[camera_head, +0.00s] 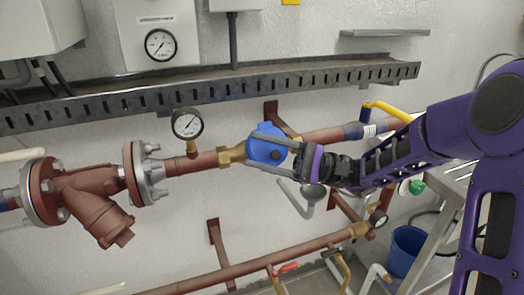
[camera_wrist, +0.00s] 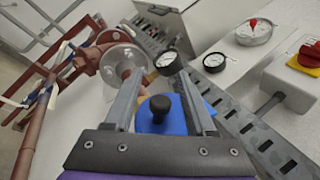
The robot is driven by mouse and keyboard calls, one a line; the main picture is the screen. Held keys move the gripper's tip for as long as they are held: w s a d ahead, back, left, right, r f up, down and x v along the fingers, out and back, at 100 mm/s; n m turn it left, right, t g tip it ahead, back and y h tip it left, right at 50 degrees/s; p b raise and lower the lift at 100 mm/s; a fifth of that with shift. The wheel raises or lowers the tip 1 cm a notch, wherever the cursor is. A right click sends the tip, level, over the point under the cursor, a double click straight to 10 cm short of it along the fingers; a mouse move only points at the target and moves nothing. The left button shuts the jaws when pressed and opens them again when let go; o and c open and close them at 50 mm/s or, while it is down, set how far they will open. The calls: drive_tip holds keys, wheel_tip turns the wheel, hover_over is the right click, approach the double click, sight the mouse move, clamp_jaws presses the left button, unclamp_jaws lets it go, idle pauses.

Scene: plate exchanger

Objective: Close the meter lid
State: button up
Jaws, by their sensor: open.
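The blue meter (camera_head: 266,145) sits on the brown pipe in the middle of the head view, between brass fittings. Its round blue top faces my camera, with a small dark spot at its lower right. In the wrist view, a blue part of the meter (camera_wrist: 174,124) with a black knob (camera_wrist: 160,106) shows between my fingers. I cannot tell the lid's exact angle. My gripper (camera_head: 299,163) is at the meter's right side, fingers apart and seemingly empty. In the wrist view, the fingers (camera_wrist: 161,76) extend on either side of the knob. Contact is unclear.
A pressure gauge (camera_head: 187,123) stands on the pipe left of the meter. A yellow-handled valve (camera_head: 386,110) is to the right, near my arm. A slotted metal tray (camera_head: 215,88) runs along the wall above. A flanged strainer (camera_head: 95,200) is at left, and a lower pipe (camera_head: 255,264) runs below.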

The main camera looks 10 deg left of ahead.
drive_tip(key=v, duration=1.7)
drive_tip(key=shift+d+p, duration=0.2)
drive_tip(key=shift+p, duration=0.15)
drive_tip(key=shift+f, duration=0.1)
